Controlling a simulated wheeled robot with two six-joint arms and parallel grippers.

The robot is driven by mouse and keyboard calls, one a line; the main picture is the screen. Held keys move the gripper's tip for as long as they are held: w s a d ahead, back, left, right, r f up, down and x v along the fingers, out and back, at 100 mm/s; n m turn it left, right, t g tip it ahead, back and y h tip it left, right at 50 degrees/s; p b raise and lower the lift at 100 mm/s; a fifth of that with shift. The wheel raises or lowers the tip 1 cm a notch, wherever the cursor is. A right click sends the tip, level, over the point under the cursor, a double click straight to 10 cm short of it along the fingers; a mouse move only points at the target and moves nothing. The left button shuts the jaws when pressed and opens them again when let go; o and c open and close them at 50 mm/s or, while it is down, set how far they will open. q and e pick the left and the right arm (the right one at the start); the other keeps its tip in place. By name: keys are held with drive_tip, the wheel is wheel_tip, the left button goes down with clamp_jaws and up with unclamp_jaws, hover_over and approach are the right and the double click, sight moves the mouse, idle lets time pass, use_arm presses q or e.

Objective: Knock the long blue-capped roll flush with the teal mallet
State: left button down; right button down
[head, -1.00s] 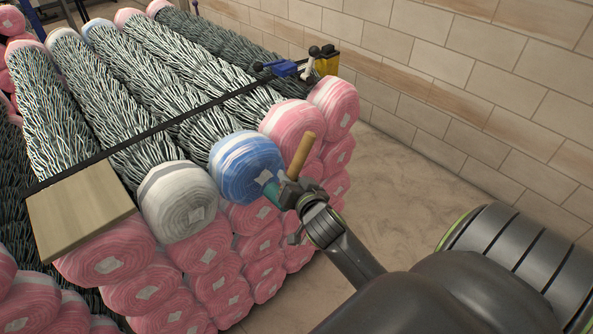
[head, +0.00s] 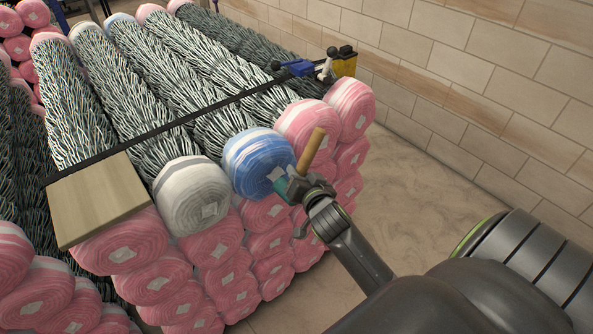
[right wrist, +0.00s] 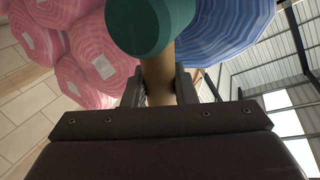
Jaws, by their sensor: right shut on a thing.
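The long blue-capped roll (head: 252,160) lies in the top row of the stack, its blue end facing me between a white-capped roll (head: 192,198) and a pink-capped one (head: 305,128). My right gripper (head: 303,186) is shut on the wooden handle (head: 312,150) of the teal mallet. The teal mallet head (head: 281,187) is in front of the blue cap's lower right; I cannot tell if they touch. In the right wrist view the teal head (right wrist: 150,27) overlaps the blue cap (right wrist: 225,32), and the handle (right wrist: 158,80) sits between the fingers. My left gripper is not in view.
Several pink-capped rolls (head: 215,240) are stacked below. A wooden board (head: 98,200) rests at the left front, and a dark strap (head: 190,118) crosses the top row to a blue and yellow clamp (head: 340,62). Bare floor (head: 400,190) lies between stack and tiled wall.

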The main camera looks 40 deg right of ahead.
drive_tip(key=shift+s, duration=0.1)
idle(0.3)
drive_tip(key=shift+s+r, duration=0.15)
drive_tip(key=shift+s, duration=0.3)
drive_tip(key=shift+w, duration=0.85)
drive_tip(key=shift+s+p, duration=0.35)
drive_tip(key=shift+s, duration=0.15)
